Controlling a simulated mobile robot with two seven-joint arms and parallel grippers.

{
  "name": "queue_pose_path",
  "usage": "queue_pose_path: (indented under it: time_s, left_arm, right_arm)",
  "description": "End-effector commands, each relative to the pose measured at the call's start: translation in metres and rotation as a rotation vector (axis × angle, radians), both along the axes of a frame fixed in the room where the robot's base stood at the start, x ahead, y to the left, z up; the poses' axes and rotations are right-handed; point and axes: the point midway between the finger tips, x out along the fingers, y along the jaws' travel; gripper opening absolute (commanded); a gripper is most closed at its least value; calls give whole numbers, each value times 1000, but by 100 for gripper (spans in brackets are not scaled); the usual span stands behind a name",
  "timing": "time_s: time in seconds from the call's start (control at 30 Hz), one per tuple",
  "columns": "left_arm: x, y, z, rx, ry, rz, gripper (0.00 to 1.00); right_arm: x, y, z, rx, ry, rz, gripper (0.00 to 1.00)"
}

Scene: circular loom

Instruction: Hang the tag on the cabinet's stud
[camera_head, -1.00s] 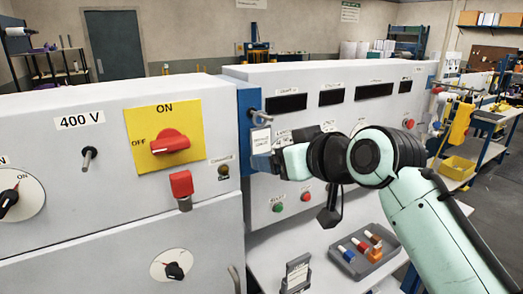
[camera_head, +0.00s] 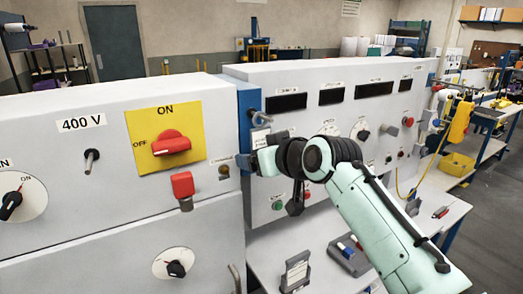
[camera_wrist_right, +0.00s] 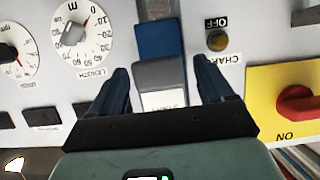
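The white tag (camera_head: 260,137) hangs against the blue upright between the cabinets, below a metal peg (camera_head: 258,118). My gripper partly covers it in the head view. In the right wrist view the tag (camera_wrist_right: 161,76) shows as a grey and white piece between the fingers. My right gripper (camera_head: 262,160) is open, with one finger (camera_wrist_right: 115,88) on each side of the tag; contact cannot be told. A bare metal stud (camera_head: 91,161) sticks out of the left cabinet (camera_head: 60,210), under its 400 V label (camera_head: 82,123). My left gripper is not in view.
Right of the stud are a yellow plate with a red switch (camera_head: 171,143) and a red block (camera_head: 183,185). A small labelled stand (camera_head: 297,272) and a grey tray (camera_head: 345,262) are on the bench below. The space before the left cabinet is clear.

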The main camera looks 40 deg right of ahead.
Motion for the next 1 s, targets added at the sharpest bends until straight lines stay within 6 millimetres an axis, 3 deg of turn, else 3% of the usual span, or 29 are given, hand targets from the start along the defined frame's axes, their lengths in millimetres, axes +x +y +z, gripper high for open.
queue_pose_path:
  time_s: [0.03,0.1,0.2,1.0]
  left_arm:
    - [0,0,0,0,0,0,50]
    - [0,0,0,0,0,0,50]
    - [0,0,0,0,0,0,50]
    - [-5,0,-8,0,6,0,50]
  right_arm:
    - [0,0,0,0,0,0,68]
    - [0,0,0,0,0,0,45]
    - [0,0,0,0,0,0,18]
    - [-18,3,5,-2,-1,2,18]
